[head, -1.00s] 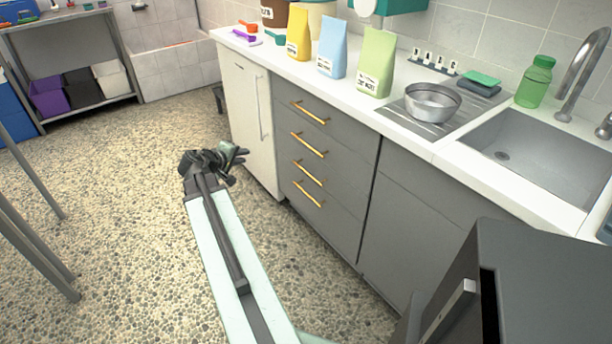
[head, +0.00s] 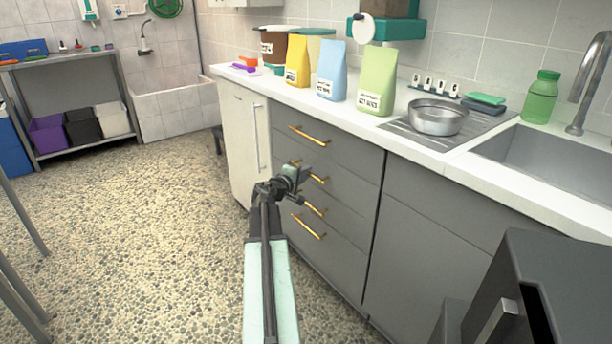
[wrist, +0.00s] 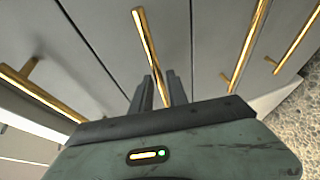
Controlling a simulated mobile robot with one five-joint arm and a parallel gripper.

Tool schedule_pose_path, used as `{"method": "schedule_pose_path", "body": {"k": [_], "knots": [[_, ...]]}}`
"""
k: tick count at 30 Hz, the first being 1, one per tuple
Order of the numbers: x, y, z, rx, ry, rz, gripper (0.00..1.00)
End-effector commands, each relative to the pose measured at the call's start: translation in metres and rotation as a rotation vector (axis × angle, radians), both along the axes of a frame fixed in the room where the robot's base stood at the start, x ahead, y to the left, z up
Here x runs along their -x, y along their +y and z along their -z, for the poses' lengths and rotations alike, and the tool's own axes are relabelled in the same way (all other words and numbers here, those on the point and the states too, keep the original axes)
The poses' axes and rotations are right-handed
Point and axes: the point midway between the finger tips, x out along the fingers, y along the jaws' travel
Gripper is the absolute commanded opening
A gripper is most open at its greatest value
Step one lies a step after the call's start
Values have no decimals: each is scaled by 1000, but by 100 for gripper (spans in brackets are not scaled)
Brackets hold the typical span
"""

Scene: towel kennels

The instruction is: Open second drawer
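A grey cabinet holds a column of several drawers with brass bar handles. The second drawer's handle (head: 319,179) is partly hidden behind my gripper (head: 298,176) in the head view. All drawers look shut. In the wrist view the second handle (wrist: 145,38) runs down towards the gap between the two fingers of my gripper (wrist: 162,90). The fingers are apart, so it is open; I cannot tell whether the bar is between them or just beyond. The top handle (head: 309,136) is above, and the third handle (head: 315,209) and bottom handle (head: 307,228) are below.
A white door (head: 247,140) with a long handle is left of the drawers. The counter above carries bags, a metal bowl (head: 437,117) and a sink (head: 560,165). Pebbled floor (head: 150,220) is free to the left.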

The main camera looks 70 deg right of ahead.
Motion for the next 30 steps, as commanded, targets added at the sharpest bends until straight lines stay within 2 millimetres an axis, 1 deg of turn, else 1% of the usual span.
{"method": "schedule_pose_path", "body": {"k": [1, 3, 10, 11, 12, 30], "knots": [[0, -9, 3, 0, -1, 0, 20], [1, -14, 3, 0, -1, -1, 20], [1, -14, 3, -1, -1, -2, 20], [1, -14, 3, -1, -1, -2, 11], [1, -14, 3, -1, -1, -2, 0], [1, -13, 3, -1, -1, -3, 0]]}}
